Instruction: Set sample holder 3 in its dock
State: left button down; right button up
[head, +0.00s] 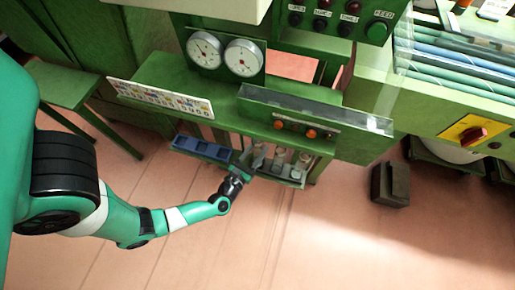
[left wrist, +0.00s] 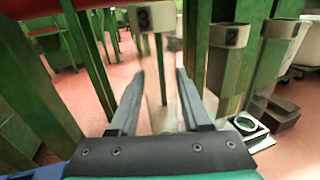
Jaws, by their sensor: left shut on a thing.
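A pale collar marked 3 (left wrist: 148,18) shows just beyond the fingertips; I take this to be sample holder 3. Collars marked 2 (left wrist: 230,35) and 1 (left wrist: 282,28) stand to its right. In the head view, several clear vessels with grey tops (head: 280,158) stand on the shelf. The dock for holder 3 cannot be made out clearly. My right gripper is not in view.
A blue rack (head: 203,150) lies left of the gripper, close to it. A green console with orange knobs (head: 295,128) overhangs the shelf. A white base with a round opening (left wrist: 250,127) is at lower right in the wrist view. A dark block (head: 390,184) sits on open floor.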

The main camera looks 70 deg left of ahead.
pick_arm(q)
jog(key=shift+f+b, duration=0.3)
jog(key=shift+b, duration=0.05)
jog(key=shift+f, duration=0.7)
dwell(1.0)
jog(key=shift+c, duration=1.4)
grip_release()
jog(key=shift+s+d, duration=0.25)
jog(key=shift+d, duration=0.05)
jog(key=p+v, duration=0.2)
jog(key=v, duration=0.9)
jog(key=shift+a, duration=0.2)
